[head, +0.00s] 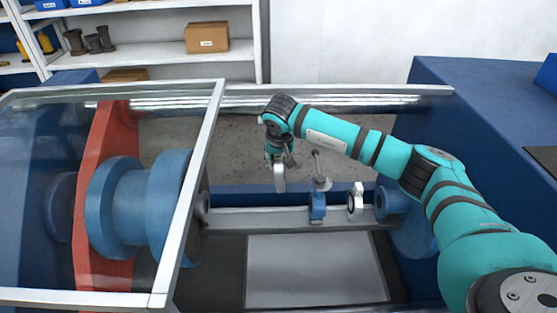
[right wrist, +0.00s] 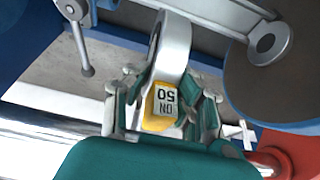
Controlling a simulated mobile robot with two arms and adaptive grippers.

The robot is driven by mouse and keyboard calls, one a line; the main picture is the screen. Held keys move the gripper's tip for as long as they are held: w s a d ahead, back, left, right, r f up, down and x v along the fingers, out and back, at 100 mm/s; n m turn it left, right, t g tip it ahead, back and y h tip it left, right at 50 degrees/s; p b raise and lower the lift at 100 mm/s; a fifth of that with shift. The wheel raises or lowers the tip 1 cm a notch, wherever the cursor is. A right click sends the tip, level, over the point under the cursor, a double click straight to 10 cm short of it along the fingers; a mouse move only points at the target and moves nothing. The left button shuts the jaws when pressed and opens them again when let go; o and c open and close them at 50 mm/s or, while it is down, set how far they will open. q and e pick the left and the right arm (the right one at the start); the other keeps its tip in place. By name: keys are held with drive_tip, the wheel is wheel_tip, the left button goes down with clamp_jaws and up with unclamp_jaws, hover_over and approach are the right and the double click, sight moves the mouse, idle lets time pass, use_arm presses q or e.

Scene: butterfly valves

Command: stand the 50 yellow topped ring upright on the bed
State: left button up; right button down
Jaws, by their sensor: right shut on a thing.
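The yellow-topped ring (right wrist: 175,45) is light grey, and its yellow top carries a label reading DN 50. My right gripper (right wrist: 162,100) is shut on that yellow top. In the head view the right gripper (head: 279,157) points down with the pale ring (head: 279,180) hanging below it, seen nearly edge-on. The ring appears to be above or behind the bed (head: 255,219); the gap under it cannot be judged. My left gripper is not in view.
A blue valve body with a lever (head: 317,207) and a white ring (head: 356,201) stand along the bed to the right. Large blue flanged parts (head: 118,205) and a red plate (head: 108,150) lie behind a framed clear guard (head: 190,190) at left. A grey plate (head: 315,270) lies in front.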

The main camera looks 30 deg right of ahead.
sight(279, 189)
drive_tip(key=shift+f+b, duration=3.75)
drive_tip(key=shift+f, duration=1.95)
drive_tip(key=shift+f, duration=0.2)
drive_tip(key=shift+s+f+y+b, duration=0.2)
drive_tip(key=shift+f+y+b, duration=0.3)
drive_tip(key=shift+b, duration=0.35)
drive_tip(key=shift+f+t, duration=0.1)
drive_tip(key=shift+t, duration=0.2)
drive_tip(key=shift+f+b, duration=0.65)
drive_tip(key=shift+f, duration=0.1)
drive_tip(key=shift+f+b, duration=0.35)
drive_tip(key=shift+s+f, duration=0.1)
drive_tip(key=shift+f, duration=0.1)
drive_tip(key=c, duration=1.6)
unclamp_jaws()
